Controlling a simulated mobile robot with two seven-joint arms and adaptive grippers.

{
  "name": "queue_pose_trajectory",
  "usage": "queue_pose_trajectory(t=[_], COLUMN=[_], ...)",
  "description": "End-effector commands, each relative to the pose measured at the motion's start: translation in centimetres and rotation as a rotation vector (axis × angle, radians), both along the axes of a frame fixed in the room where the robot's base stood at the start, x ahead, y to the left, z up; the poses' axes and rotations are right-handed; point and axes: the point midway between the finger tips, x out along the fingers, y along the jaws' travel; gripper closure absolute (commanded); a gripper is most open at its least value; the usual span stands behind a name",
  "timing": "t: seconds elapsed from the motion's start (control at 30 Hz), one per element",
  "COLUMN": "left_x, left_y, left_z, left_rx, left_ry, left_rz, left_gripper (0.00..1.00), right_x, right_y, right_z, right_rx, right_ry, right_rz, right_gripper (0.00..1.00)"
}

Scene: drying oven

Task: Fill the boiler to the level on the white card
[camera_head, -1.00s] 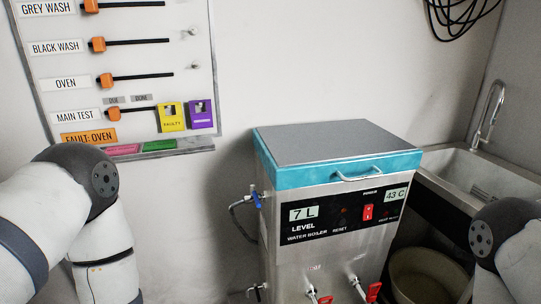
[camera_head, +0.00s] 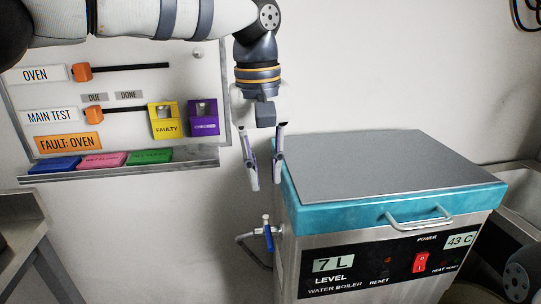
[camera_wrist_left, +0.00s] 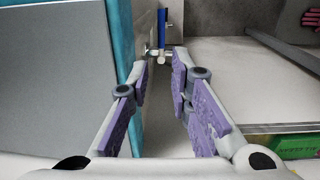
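The water boiler (camera_head: 335,240) is a steel box with a turquoise-edged lid; its level display (camera_head: 333,264) reads 7 L. A small valve with a blue handle (camera_head: 268,238) sits on its left side, with a hose attached. My left gripper (camera_head: 264,184) points down beside the boiler's left edge, above the valve, with its purple-padded fingers apart and empty. In the left wrist view, the blue handle (camera_wrist_left: 162,24) shows beyond the open fingertips (camera_wrist_left: 161,66), apart from them. I can make out no white card with a level. My right gripper is out of view.
A wall board (camera_head: 120,110) with sliders and an orange "FAULT: OVEN" label hangs at left, its ledge holding coloured cards. A red power switch (camera_head: 420,262) and temperature display (camera_head: 460,240), reading 43 C, are on the boiler front. A sink (camera_head: 515,195) stands at right.

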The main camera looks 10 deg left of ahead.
Motion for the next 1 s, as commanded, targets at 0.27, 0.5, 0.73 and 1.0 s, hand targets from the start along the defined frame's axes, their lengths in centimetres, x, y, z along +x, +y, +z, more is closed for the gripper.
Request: queue_pose_trajectory(t=[0.27,0.5,0.73,1.0], left_x=[0.0,0.1,0.2,0.2], left_y=[-0.3,-0.5,-0.6,-0.6], left_z=[-7.0,-10.9,-11.5,-11.5], left_rx=[-0.002,-0.001,-0.001,-0.001], left_ry=[0.011,0.007,0.003,0.003], left_rz=[-0.003,-0.003,-0.002,-0.003], left_gripper=[0.81,0.81,0.81,1.00], right_x=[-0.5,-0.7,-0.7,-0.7], right_y=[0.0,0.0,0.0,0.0], right_z=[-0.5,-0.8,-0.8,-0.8], right_rx=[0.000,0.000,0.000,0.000], right_ry=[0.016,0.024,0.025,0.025], right_rz=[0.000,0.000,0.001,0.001], right_gripper=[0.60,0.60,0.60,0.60])
